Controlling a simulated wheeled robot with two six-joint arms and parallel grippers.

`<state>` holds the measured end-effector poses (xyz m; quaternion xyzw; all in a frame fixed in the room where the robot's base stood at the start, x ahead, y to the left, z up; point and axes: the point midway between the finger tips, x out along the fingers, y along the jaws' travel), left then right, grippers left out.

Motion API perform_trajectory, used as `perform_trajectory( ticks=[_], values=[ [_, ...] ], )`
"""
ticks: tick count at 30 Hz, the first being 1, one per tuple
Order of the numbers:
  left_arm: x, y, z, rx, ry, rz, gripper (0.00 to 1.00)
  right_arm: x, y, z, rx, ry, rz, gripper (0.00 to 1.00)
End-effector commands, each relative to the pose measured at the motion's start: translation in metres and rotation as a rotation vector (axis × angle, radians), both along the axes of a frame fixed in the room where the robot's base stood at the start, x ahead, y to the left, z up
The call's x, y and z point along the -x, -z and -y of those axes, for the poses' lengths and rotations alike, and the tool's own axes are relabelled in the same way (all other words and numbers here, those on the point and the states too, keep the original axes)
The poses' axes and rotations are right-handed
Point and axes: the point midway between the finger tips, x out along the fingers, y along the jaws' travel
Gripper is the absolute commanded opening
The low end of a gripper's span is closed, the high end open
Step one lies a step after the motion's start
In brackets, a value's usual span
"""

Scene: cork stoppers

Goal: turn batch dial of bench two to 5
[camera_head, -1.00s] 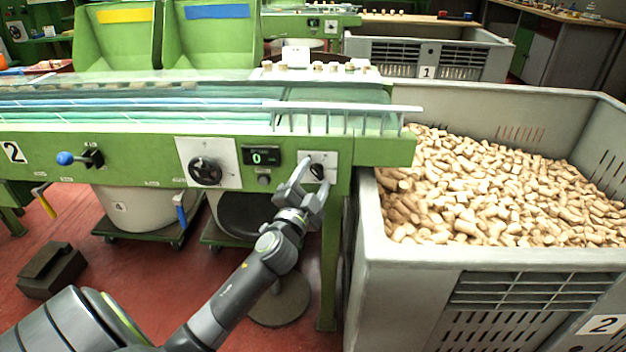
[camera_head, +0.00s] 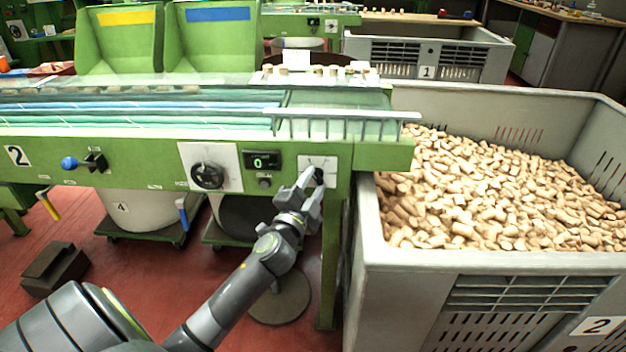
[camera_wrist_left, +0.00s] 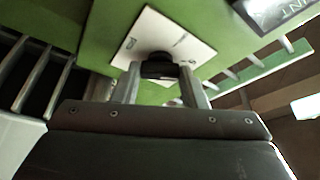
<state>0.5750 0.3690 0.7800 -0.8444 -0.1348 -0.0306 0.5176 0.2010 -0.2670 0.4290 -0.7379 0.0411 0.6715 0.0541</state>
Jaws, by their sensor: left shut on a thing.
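Bench two (camera_head: 380,154) is the green bench with the number 2 plate at its left. On its front, a small black knob (camera_head: 319,176) sits on a white plate (camera_head: 329,163) at the right end. My left gripper (camera_head: 312,183) is shut on this knob. In the left wrist view the fingers (camera_wrist_left: 160,78) close around the black knob (camera_wrist_left: 158,66) in front of its white plate (camera_wrist_left: 183,40). The knob's pointer is hidden. A display (camera_head: 262,161) left of it reads 0. A larger black dial (camera_head: 208,175) is further left. My right gripper is not in view.
A grey crate (camera_head: 400,262) full of corks stands close at the right of the bench. A small button (camera_head: 265,183) is under the display. A blue-knobbed lever (camera_head: 69,163) sticks out at the left. A rail (camera_head: 350,114) runs above the knob.

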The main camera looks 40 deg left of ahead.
Motion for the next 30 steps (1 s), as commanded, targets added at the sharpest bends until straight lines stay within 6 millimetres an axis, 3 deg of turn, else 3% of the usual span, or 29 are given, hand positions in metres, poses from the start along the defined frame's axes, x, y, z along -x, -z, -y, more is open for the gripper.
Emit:
perform_trajectory(
  ticks=[8,9,13,23,30],
  values=[
    [0.000,0.001,0.000,0.000,0.000,-0.001,0.15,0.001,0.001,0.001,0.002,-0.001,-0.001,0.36],
    [0.000,0.001,0.000,0.000,0.000,-0.001,0.43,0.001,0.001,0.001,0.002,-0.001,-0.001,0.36],
    [0.000,0.001,0.000,0.000,0.000,-0.001,0.60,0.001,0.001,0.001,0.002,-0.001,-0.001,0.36],
    [0.002,0.001,0.000,0.000,0.000,-0.001,0.60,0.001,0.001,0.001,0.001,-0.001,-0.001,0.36],
    [0.034,0.009,0.007,0.001,-0.001,-0.003,0.60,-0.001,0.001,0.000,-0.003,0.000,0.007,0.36]
  ],
)
